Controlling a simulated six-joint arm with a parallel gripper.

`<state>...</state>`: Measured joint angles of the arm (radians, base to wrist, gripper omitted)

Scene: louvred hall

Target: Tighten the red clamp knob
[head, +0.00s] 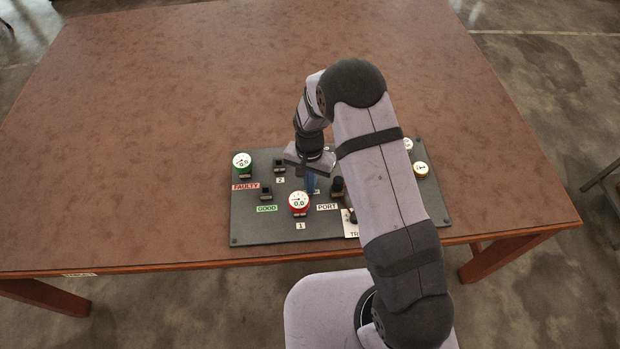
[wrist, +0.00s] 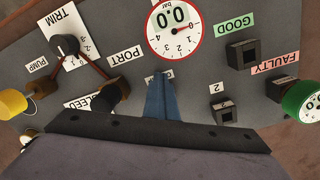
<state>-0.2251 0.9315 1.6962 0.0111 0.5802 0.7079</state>
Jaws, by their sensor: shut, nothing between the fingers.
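I cannot make out a red clamp knob in either view. The red-rimmed round gauge (head: 299,203), reading 0.0, stands on the dark panel (head: 262,229); it is also at the top of the wrist view (wrist: 173,50). My gripper (head: 310,190) is over the middle of the panel, just behind the gauge. Its blue fingers are together and empty in the wrist view (wrist: 159,78). Their tips lie over a small white label, partly hidden, below the gauge there. I cannot tell whether they touch the panel.
A green-rimmed gauge (head: 242,160) is at the panel's left. Dark square sockets (wrist: 243,54) are near the GOOD and 2 labels. My arm hides the panel's right part. The table (head: 150,110) behind is clear.

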